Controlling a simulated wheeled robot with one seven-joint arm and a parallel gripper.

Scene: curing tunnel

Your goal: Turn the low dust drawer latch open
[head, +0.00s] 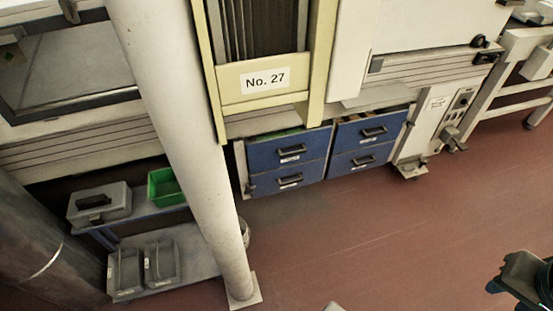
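A blue drawer unit (288,166) stands low under the machine, in two side-by-side blocks of stacked drawers. Each drawer has a dark handle and a small white label, too small to read. All of its drawers look shut. A small dark fitting (250,188) shows at the lower left edge of the left block; it may be the latch, but its position is too small to tell. A dark and beige part of mine, which looks like my gripper (512,282), is at the lower right edge, well away from the drawers. Its fingers are not clear and nothing shows in it.
A thick pale post (180,130) stands left of the drawers. A low cart (205,262) behind it holds a grey case (99,203), a green bin (163,187) and grey bins (126,272). A white control box (440,115) stands to the right. The red floor before the drawers is clear.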

